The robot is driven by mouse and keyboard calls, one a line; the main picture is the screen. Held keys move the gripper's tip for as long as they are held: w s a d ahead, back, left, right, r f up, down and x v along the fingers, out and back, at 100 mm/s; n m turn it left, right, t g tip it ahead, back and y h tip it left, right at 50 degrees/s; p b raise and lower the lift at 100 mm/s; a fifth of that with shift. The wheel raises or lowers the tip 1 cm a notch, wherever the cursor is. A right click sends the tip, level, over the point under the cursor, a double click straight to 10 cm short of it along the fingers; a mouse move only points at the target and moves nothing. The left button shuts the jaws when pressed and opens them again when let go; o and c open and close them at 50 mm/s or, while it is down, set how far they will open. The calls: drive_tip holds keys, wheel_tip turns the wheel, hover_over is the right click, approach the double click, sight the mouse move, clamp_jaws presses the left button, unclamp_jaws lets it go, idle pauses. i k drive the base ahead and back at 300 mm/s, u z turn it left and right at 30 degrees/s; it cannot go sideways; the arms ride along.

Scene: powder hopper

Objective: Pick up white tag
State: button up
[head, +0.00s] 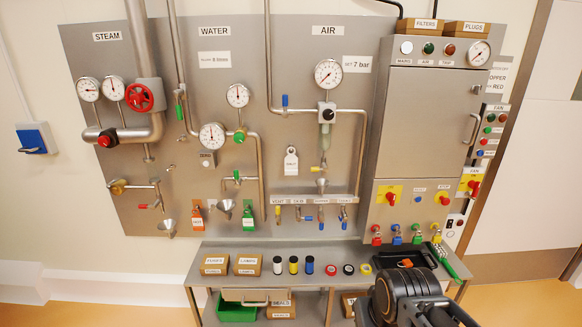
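The white tag (291,160) hangs on the grey wall panel (270,120), left of and below the AIR gauge. It is a small upright white plate with a dark round spot near its top and small print that I cannot read. It hangs clear of the other fittings. Part of my dark arm shows at the lower right, in front of the bench. My gripper's fingers do not show, and nothing of mine is near the tag.
Pipes, gauges and valves surround the tag, with an air regulator (327,114) to its right and a labelled valve rail (314,200) below. A bench (340,284) holds boxes, coloured cylinders and a black tray (403,258). A grey cabinet (425,110) projects at right.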

sight(291, 161)
drive_tip(key=k, duration=0.3)
drive_tip(key=u, duration=1.3)
drive_tip(key=i, duration=1.95)
drive_tip(key=z, duration=0.9)
drive_tip(key=i, duration=0.4)
drive_tip(key=z, duration=0.3)
